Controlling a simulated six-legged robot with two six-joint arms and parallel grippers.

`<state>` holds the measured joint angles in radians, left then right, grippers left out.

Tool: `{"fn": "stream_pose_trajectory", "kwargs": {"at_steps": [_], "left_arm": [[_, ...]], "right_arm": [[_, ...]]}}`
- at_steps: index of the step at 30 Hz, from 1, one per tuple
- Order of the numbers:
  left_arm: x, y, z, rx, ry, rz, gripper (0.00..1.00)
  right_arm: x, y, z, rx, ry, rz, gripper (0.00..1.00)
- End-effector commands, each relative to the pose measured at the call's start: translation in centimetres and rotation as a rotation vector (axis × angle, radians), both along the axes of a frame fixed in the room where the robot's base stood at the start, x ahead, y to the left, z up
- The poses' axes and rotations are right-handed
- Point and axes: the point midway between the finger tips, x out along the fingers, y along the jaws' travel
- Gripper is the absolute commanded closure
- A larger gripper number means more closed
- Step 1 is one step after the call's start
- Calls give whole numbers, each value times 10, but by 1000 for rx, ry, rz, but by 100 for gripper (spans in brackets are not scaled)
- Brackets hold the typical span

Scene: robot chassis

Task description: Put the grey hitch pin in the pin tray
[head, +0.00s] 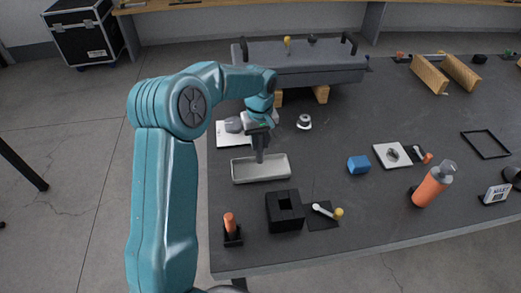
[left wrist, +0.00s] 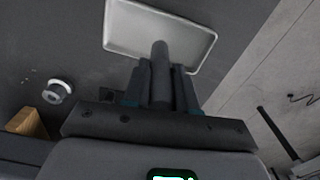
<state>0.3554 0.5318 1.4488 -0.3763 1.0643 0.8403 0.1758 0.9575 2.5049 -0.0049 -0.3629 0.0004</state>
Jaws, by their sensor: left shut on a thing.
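My left gripper (head: 260,152) is shut on the grey hitch pin (left wrist: 160,62), a plain dark grey cylinder that shows between its two fingers in the left wrist view. The pin tray (head: 247,178) is a shallow, light grey rectangular tray on the dark table. The gripper is over the tray's back edge in the head view. In the left wrist view the pin's tip overlaps the tray (left wrist: 195,38); whether it touches is unclear. My right gripper is not in view.
A black block with a square hole (head: 285,212) stands in front of the tray, with an orange-handled piece (head: 231,225) to its left. A grey chassis beam (head: 310,62) is behind.

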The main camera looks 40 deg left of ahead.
Motion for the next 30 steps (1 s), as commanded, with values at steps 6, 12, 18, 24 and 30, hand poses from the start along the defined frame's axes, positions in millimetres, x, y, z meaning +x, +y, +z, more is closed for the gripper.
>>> {"fn": "stream_pose_trajectory", "kwargs": {"at_steps": [6,12,18,24,30], "left_arm": [[1,-1,-34,-2,5,0,100],[2,0,-43,0,1,0,100],[2,-1,-45,-1,2,0,100],[2,-1,-45,-1,2,-1,48],[2,-1,-45,-1,2,-1,48]], "right_arm": [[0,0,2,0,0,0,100],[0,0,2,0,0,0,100],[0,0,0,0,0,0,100],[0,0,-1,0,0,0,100],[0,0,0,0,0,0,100]]}}
